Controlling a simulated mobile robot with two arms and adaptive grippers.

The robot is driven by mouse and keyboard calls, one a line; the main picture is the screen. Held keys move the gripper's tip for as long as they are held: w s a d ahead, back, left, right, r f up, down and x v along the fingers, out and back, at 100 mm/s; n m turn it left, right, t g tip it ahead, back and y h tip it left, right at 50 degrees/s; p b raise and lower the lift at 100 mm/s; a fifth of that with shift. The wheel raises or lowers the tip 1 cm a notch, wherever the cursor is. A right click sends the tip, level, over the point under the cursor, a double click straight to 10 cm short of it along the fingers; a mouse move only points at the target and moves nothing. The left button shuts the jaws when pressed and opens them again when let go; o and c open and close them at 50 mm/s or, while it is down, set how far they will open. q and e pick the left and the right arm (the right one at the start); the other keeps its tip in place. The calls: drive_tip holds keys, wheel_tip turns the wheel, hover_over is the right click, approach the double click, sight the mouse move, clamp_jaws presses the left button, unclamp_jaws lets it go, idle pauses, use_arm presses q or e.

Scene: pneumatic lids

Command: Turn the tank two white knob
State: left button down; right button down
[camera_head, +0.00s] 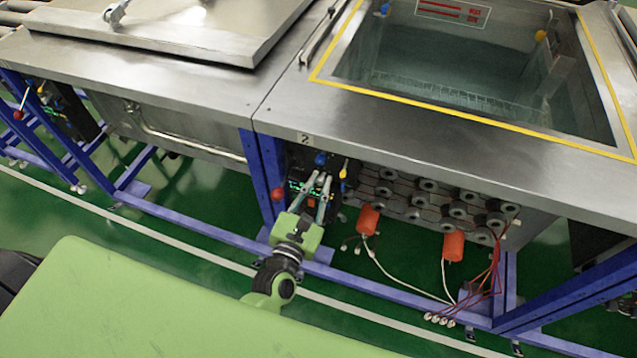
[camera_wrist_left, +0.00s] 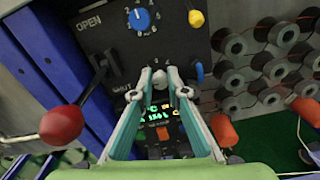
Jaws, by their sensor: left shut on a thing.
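The control panel (camera_wrist_left: 105,40) is on the front of the tank marked "2" (camera_head: 303,138). The small white knob (camera_wrist_left: 160,77) sits on this panel below the blue dial. My left gripper (camera_wrist_left: 160,73) has its two fingertips closed on the sides of the white knob. In the head view my left gripper (camera_head: 321,179) reaches up to the panel from below, and its fingers hide the knob there. My right gripper is in neither view.
A blue dial (camera_wrist_left: 140,19), a yellow knob (camera_wrist_left: 196,18) and a blue knob (camera_wrist_left: 199,72) are close by. A red-ball lever (camera_wrist_left: 62,125) sticks out at left. A lit green display (camera_wrist_left: 157,114) lies below. Orange cylinders (camera_head: 368,219) and cables hang at right.

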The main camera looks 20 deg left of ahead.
use_arm(q)
drive_tip(key=m+p, duration=0.1)
drive_tip(key=m, duration=0.3)
drive_tip(key=m+p, duration=0.1)
drive_tip(key=m, duration=0.3)
drive_tip(key=shift+m+p, duration=0.3)
drive_tip(key=shift+m, duration=0.1)
drive_tip(key=m+p, duration=0.1)
drive_tip(key=m, duration=0.4)
drive_tip(key=shift+d+p, duration=0.1)
drive_tip(key=shift+p, duration=0.25)
drive_tip(key=shift+f+m+p, duration=0.15)
drive_tip(key=shift+m+p, duration=0.4)
drive_tip(key=shift+m, duration=1.65)
drive_tip(key=c, duration=2)
unclamp_jaws()
